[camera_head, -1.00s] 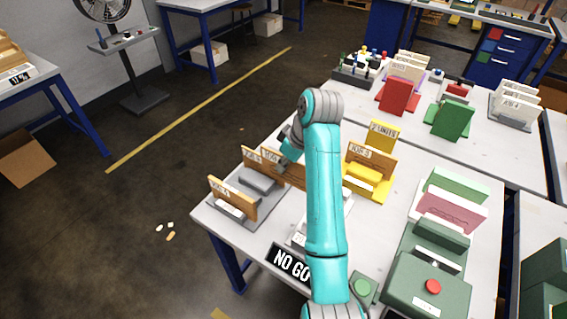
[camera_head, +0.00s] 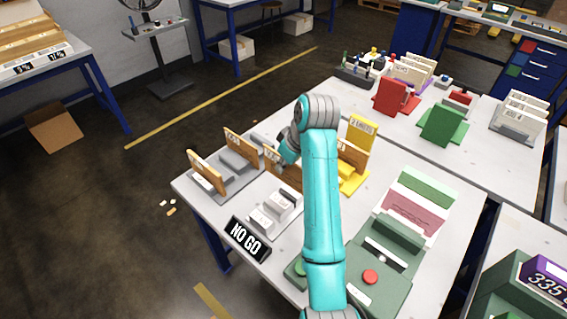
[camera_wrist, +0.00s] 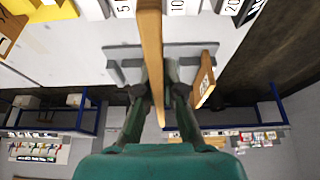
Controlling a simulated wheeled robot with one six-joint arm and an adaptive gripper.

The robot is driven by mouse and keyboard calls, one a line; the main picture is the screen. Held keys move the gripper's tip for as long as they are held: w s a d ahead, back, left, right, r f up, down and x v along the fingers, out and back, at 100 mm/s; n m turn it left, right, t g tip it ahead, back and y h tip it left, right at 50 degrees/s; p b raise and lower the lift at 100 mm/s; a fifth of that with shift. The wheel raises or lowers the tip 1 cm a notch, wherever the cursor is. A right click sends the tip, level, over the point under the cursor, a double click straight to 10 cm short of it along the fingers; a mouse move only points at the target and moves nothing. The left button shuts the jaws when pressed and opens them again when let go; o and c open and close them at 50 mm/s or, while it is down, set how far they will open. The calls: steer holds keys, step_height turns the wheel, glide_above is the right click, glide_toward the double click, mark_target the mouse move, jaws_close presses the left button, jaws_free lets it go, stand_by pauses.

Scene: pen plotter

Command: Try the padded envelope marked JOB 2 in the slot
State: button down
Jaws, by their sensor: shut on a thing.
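My gripper (camera_head: 284,157) is shut on a flat brown envelope (camera_head: 276,173), held upright right of the grey rack (camera_head: 236,160). My arm hides part of it, and its label cannot be read. In the wrist view, the envelope (camera_wrist: 152,45) stands edge-on between the fingertips (camera_wrist: 158,92). Two other brown envelopes, a front one (camera_head: 205,171) and a rear one (camera_head: 240,144), stand in the rack. A green machine (camera_head: 383,280) with a red button stands at the front right, with a dark green slotted block (camera_head: 400,235) behind it; my arm partly covers the machine.
A NO GO sign (camera_head: 247,240) stands at the table's front edge, near a grey tray of white blocks (camera_head: 275,207). A yellow holder (camera_head: 361,132) with a brown envelope (camera_head: 352,153) is right of my gripper. Red (camera_head: 390,97) and green (camera_head: 442,124) holders stand farther back.

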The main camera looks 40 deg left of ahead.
mark_target(285, 182)
steer(key=shift+f, duration=2.35)
steer(key=shift+f, duration=2)
steer(key=shift+r, duration=0.15)
stand_by(0.8)
steer(key=shift+r, duration=3.4)
